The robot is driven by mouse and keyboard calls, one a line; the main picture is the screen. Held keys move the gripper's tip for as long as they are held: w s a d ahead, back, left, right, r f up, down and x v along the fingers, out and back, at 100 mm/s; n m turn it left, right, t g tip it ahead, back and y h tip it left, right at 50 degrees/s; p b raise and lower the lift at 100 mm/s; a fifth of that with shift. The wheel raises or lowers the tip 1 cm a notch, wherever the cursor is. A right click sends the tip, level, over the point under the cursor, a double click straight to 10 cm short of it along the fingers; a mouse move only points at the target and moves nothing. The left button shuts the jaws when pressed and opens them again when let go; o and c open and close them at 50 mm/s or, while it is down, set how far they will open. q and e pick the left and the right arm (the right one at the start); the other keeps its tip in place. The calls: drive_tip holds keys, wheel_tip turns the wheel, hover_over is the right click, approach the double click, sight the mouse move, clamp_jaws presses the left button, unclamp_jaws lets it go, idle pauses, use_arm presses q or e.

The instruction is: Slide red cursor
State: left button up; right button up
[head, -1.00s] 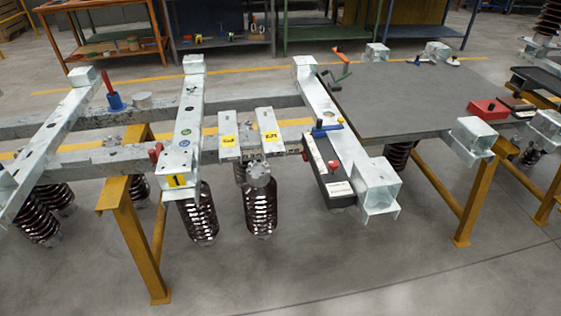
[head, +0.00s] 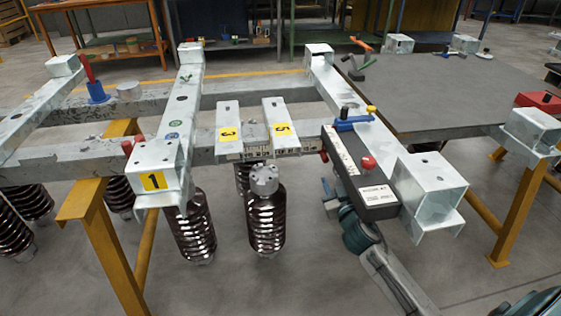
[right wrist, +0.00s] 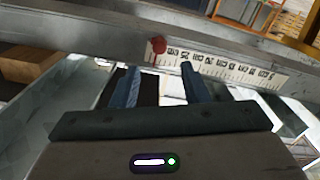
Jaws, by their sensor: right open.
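The red cursor (head: 368,163) is a round red knob on a black box (head: 378,197) with a white scale strip, at the beam right of centre. In the right wrist view the red cursor (right wrist: 157,45) stands at the left end of the numbered scale (right wrist: 235,72), ahead of the fingertips and roughly centred between them. My right gripper (head: 330,192) is below and left of the box in the head view, partly hidden by it. In the wrist view my right gripper (right wrist: 159,76) is open and empty, apart from the cursor. My left gripper is out of view.
A blue handle with a yellow knob (head: 371,111) sits at the far end of the box. Metal beams numbered 1 (head: 154,181), 3 and 5 lie to the left. A grey tabletop (head: 430,95) is on the right. Brown ribbed insulators (head: 265,220) hang below the frame.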

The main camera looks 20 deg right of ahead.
sight(326, 161)
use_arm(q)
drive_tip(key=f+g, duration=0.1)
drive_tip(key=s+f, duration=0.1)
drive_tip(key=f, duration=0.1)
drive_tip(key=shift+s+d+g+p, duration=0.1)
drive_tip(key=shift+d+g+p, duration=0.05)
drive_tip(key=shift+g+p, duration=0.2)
use_arm(e)
drive_tip(key=x, duration=1)
drive_tip(key=shift+w+d, duration=0.15)
drive_tip(key=shift+w, duration=0.05)
clamp_jaws()
